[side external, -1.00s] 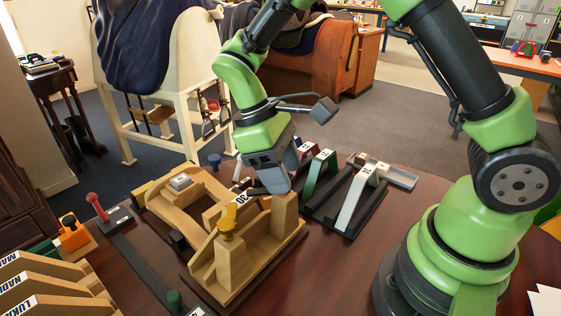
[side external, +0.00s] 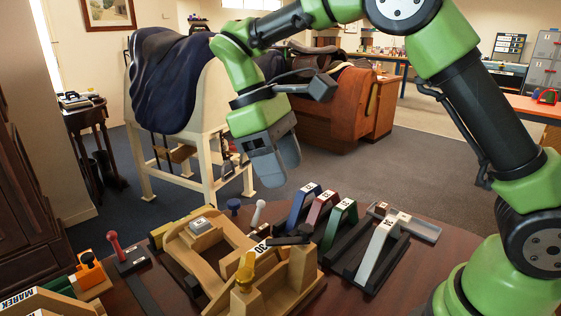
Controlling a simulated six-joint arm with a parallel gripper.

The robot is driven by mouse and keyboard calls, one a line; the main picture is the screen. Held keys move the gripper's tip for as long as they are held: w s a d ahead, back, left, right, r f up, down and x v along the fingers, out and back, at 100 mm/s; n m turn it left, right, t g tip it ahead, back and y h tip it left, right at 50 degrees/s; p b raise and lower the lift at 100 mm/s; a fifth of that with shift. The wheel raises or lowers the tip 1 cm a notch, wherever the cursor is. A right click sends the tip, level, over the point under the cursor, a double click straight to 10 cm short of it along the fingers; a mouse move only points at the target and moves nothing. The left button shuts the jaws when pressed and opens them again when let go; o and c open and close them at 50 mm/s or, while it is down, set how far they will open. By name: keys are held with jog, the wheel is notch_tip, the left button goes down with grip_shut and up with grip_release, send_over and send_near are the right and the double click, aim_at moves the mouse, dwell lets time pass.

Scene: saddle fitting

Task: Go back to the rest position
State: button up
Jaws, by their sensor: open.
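My gripper (side external: 279,174) is in the air above the back of the table, pointing down. Its grey jaws are open and no object shows between them. Below it stands a wooden fixture (side external: 205,252) with a yellow clamp handle (side external: 246,270) and a black piece (side external: 290,240) across its top near a number label. The gripper is clear of the fixture and touches nothing.
To the right, blue (side external: 303,205), red (side external: 322,208), green (side external: 340,222) and silver (side external: 382,248) arches stand on a dark rack. A red-knobbed lever (side external: 114,243) stands at left. A saddle stand (side external: 205,165) is behind the table.

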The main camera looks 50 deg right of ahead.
jog(key=shift+r, duration=0.1)
jog(key=s+d+r+m+t+y, duration=0.1)
jog(key=s+d+r+m+t, duration=0.1)
jog(key=s, duration=0.5)
jog(key=s+d+r+m+t+y, duration=0.1)
jog(key=s+r+m+t+y, duration=0.1)
jog(key=s+r+m+t, duration=0.2)
jog(key=shift+s+d+r+m+t+y, duration=0.3)
jog(key=shift+s+m+t, duration=0.9)
jog(key=shift+s+t, duration=1.25)
jog(key=shift+w, duration=0.2)
